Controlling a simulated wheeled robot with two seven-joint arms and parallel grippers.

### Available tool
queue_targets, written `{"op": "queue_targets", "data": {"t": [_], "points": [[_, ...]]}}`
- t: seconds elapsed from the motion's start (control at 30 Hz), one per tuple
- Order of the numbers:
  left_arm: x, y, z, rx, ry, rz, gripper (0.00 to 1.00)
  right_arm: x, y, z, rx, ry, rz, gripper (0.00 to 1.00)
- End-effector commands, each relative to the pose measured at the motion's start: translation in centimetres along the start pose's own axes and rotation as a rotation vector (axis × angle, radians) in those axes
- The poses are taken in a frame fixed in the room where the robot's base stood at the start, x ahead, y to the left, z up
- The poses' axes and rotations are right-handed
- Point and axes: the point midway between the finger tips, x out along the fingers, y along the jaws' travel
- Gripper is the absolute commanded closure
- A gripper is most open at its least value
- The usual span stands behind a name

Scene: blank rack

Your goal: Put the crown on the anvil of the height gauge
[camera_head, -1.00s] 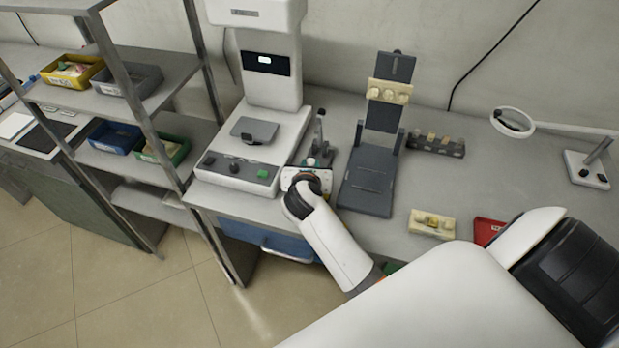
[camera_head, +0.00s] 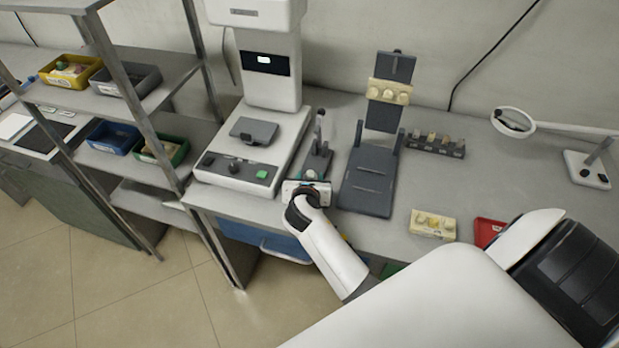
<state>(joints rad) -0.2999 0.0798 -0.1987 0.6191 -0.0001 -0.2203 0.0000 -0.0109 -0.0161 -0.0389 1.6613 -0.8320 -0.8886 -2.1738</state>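The height gauge (camera_head: 319,148), a small dark stand with an upright post, stands on the bench between the white machine and the dark grey stand. My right gripper (camera_head: 308,184) is at the bench's front edge, just in front of the gauge's base and apart from its post. Its fingers are small and partly hidden by the wrist, so I cannot tell whether they are open or shut. I cannot make out a crown at the gripper or on the anvil. My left gripper is out of view.
The white machine (camera_head: 235,172) is close on the left, the dark grey stand (camera_head: 368,180) close on the right. A cream block (camera_head: 433,224), a red tray (camera_head: 487,232), a dark rack (camera_head: 436,146) and a ring magnifier (camera_head: 513,122) are farther right. Shelves with bins stand left.

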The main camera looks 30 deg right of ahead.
Motion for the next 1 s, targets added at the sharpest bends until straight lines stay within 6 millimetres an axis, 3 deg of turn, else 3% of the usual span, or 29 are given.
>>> {"op": "queue_targets", "data": {"t": [0.27,0.37,0.7,1.0], "points": [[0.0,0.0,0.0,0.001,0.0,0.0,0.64,-0.3,0.0,-0.3,0.001,0.0,-0.001,0.56],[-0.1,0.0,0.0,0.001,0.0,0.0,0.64,-1.7,-0.1,-0.2,0.0,0.0,-0.002,0.56],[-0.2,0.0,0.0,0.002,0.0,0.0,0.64,-8.8,0.0,-0.2,0.001,-0.001,-0.001,0.56],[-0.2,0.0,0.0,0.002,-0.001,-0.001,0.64,-12.0,0.0,-0.3,0.001,0.001,0.001,0.56]]}}
